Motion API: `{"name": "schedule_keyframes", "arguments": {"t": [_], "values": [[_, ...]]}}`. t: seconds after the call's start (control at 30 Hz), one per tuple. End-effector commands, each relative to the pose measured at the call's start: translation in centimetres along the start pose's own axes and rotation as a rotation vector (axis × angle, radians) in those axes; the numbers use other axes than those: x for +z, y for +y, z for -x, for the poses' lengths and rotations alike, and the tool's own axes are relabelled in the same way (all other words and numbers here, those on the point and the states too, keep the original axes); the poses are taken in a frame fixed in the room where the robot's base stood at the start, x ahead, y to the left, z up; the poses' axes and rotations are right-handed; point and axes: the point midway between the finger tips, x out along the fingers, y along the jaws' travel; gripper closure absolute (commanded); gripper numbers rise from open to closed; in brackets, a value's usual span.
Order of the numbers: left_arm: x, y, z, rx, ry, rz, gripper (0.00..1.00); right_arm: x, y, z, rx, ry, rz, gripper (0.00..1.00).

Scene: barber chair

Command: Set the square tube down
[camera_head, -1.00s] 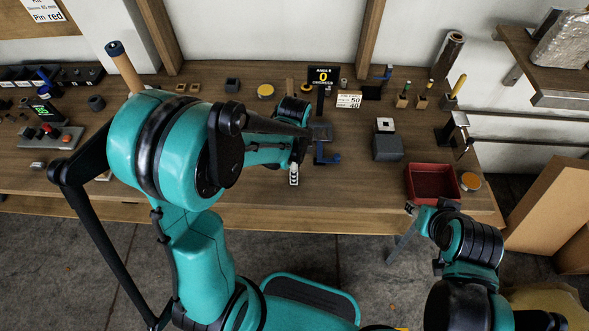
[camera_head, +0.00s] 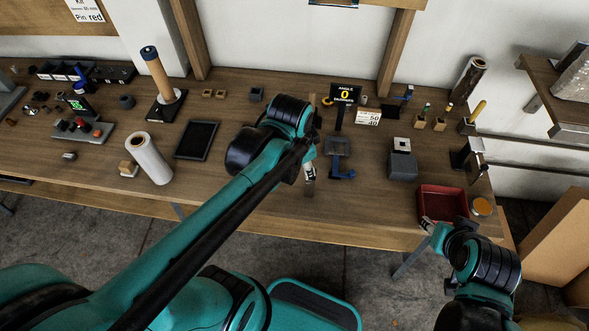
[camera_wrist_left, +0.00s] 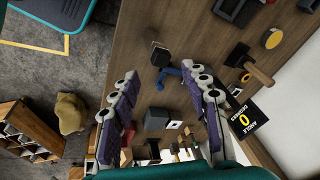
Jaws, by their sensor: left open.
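A pale square piece with a dark hole (camera_head: 402,145), which looks like the square tube, sits on a dark grey block (camera_head: 402,167) on the bench. It also shows in the left wrist view (camera_wrist_left: 175,124), with the block (camera_wrist_left: 157,119) beside it. My left gripper (camera_head: 310,178) hangs over the bench, left of the block and apart from it. In the left wrist view its fingers (camera_wrist_left: 118,103) (camera_wrist_left: 210,98) are spread, with nothing held between them. My right gripper (camera_head: 427,224) is at the red tray's near left corner; its jaw state is unclear.
A blue clamp-like tool (camera_head: 341,175) lies just right of my left gripper. The angle display (camera_head: 344,95) stands behind it. A red tray (camera_head: 443,203) and an orange-topped tin (camera_head: 481,206) are at the right.

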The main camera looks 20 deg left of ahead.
Motion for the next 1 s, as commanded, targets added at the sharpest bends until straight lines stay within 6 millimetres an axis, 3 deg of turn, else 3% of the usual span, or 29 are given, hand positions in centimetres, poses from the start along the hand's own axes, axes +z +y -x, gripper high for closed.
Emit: {"name": "schedule_keyframes", "arguments": {"t": [0.2, 0.4, 0.73, 1.0], "values": [[2.8, 1.6, 2.6, -0.103, 0.194, 0.446, 0.54, 0.0, 0.0, 0.0, 0.0, 0.0, 0.0, 0.6], [3.8, 2.1, 3.2, -0.123, 0.304, 0.659, 0.54, 0.0, 0.0, 0.0, 0.0, 0.0, 0.0, 0.6], [3.8, 2.1, 3.3, -0.124, 0.321, 0.694, 0.54, 0.0, 0.0, 0.0, 0.0, 0.0, 0.0, 0.6], [4.3, 2.5, 1.2, -0.123, 0.32, 0.692, 0.54, 1.2, 0.0, -1.7, 0.0, 0.0, 0.0, 0.6]]}}
